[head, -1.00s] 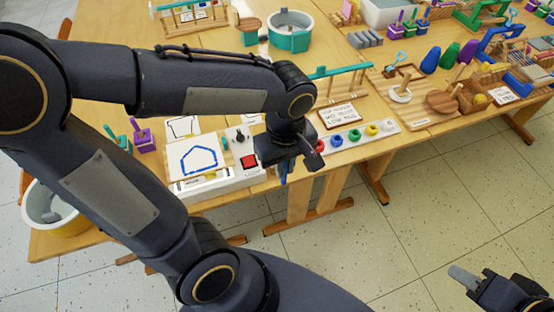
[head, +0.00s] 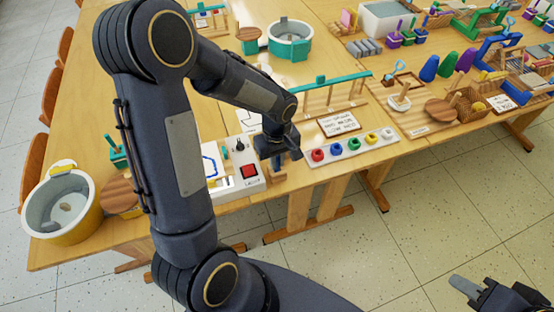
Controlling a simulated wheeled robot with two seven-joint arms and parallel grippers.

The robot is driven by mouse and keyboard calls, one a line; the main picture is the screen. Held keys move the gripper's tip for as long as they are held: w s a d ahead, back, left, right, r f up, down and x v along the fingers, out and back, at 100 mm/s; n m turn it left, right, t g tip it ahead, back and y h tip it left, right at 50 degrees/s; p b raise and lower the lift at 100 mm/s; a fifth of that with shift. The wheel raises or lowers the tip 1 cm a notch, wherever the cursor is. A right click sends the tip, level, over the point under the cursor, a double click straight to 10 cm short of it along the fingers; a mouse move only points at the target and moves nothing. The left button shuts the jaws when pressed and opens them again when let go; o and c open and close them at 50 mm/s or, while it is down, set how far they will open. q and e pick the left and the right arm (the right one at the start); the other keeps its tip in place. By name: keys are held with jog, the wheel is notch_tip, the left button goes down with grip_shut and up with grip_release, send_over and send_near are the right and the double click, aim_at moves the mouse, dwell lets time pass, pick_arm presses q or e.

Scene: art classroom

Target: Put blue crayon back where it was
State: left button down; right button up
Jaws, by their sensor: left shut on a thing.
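My left gripper (head: 278,160) is shut at the front edge of the table, just right of the white box with a red button (head: 249,170). Its fingers point down. A thin blue crayon showed under it a moment ago; now the crayon is hidden by the fingers or too small to make out.
A white tray (head: 312,163) with red, green, blue, yellow and white rings is close right of my left gripper. A framed sign (head: 339,123) and a green-topped wooden rack (head: 335,80) stand behind it. A yellow tub (head: 63,202) is at the left.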

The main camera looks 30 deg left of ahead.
pick_arm(q)
jog(key=shift+f, duration=0.25)
jog(key=shift+f, duration=0.15)
jog(key=c, duration=1.5)
grip_release()
jog(key=shift+r, duration=0.2)
notch_tip(320, 180, up, 12)
jog(key=shift+f+p, duration=0.1)
jog(key=shift+p, duration=0.35)
jog(key=shift+s+d+r+m+t+h, duration=0.85)
jog(key=shift+s+m, duration=0.7)
jog(key=shift+s, duration=1.3)
jog(key=shift+s+d+r+m+t+h, duration=0.5)
jog(key=shift+s+r+m+t, duration=0.75)
jog(key=shift+s, duration=1.55)
jog(key=shift+s+d+r+m+t+h, duration=0.7)
jog(key=shift+s+m, duration=1.1)
jog(key=shift+s, duration=1.05)
